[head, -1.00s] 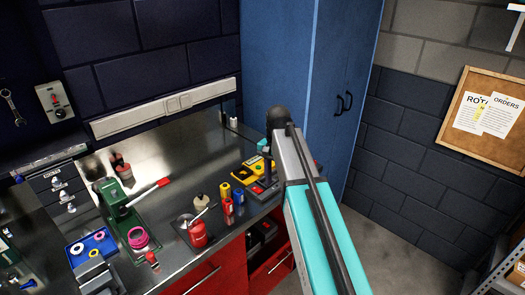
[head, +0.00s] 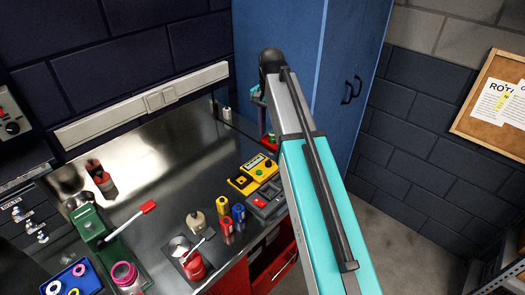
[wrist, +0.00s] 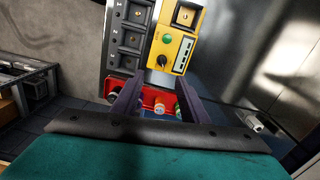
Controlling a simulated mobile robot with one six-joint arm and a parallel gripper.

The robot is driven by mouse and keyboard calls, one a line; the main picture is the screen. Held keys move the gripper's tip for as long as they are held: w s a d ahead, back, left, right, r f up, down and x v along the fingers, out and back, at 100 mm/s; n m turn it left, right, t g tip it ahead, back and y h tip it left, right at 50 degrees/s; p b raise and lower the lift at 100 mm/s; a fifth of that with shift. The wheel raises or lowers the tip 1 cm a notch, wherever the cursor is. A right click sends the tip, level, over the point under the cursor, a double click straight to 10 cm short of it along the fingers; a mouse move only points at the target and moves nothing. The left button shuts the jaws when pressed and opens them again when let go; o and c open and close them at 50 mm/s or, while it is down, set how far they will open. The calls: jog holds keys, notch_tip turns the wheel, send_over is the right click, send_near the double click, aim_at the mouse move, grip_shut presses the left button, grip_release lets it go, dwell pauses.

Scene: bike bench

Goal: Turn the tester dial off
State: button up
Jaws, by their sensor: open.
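The yellow tester (head: 262,168) lies on the steel bench in the head view, left of my arm. In the wrist view the tester (wrist: 185,38) is ahead of my gripper, with a green button (wrist: 167,39), a small panel and a black dial (wrist: 162,60) near its lower left corner. The dial's pointer setting is too small to read. My gripper (wrist: 157,103) is open, its two dark fingers apart with nothing held. The dial lies beyond the fingertips, apart from them.
A grey charger (wrist: 130,38) with numbered slots sits beside the tester. A red holder (wrist: 158,97) with small items shows between my fingers. Yellow, blue and red cells (head: 222,206) stand left of the charger. A blue cabinet (head: 270,50) stands behind; bare steel (head: 165,155) lies left.

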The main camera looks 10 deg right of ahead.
jog(key=shift+w+r, duration=0.15)
jog(key=shift+w, duration=0.1)
jog(key=shift+a, duration=0.15)
jog(key=shift+f, duration=0.2)
jog(key=p, duration=0.2)
send_over(268, 161)
jog(key=shift+f, duration=2.55)
jog(key=shift+f+p, duration=1.45)
jog(key=shift+f, duration=2.7)
